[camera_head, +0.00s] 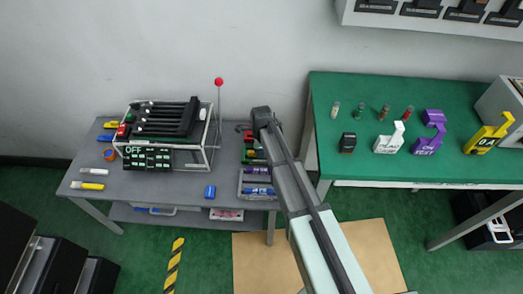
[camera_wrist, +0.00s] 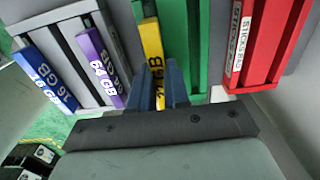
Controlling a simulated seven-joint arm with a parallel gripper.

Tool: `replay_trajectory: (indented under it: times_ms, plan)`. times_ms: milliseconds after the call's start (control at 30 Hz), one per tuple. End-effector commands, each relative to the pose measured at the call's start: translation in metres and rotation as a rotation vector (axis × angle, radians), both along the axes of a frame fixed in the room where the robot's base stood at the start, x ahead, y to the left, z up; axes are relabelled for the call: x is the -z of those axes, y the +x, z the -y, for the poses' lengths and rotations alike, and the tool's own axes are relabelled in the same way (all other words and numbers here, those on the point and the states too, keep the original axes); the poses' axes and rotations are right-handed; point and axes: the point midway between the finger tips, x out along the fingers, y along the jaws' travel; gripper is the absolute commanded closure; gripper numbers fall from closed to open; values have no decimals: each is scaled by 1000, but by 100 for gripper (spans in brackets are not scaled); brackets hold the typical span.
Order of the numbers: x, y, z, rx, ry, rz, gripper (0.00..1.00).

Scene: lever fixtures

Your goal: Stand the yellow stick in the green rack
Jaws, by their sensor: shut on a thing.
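The yellow stick (camera_wrist: 153,48), printed with GB lettering, is between the fingers of my gripper (camera_wrist: 160,82) in the wrist view. My gripper is shut on it. The green rack (camera_wrist: 187,45) is just beyond the fingers, and the stick's far part lies between green walls. I cannot tell how deep the stick sits or whether it touches the rack's bottom. In the head view the green rack (camera_head: 249,154) shows beside my arm on the grey table, partly hidden, and my arm hides the gripper's fingers.
A red rack (camera_wrist: 265,45) adjoins on the right. A framed lever fixture (camera_head: 165,125) stands left on the grey table (camera_head: 135,190). A green table (camera_head: 350,95) is to the right.

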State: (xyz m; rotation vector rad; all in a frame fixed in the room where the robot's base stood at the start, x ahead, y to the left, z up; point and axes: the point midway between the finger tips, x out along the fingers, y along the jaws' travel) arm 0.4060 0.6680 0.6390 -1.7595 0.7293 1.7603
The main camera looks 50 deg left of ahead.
Motion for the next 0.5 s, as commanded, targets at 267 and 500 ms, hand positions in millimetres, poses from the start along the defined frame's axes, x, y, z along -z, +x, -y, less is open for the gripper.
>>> replay_trajectory:
  times_ms: [267,500]
  plan:
    - [6,0,0,0,0,0,100]
    - [11,0,0,0,1,1,100]
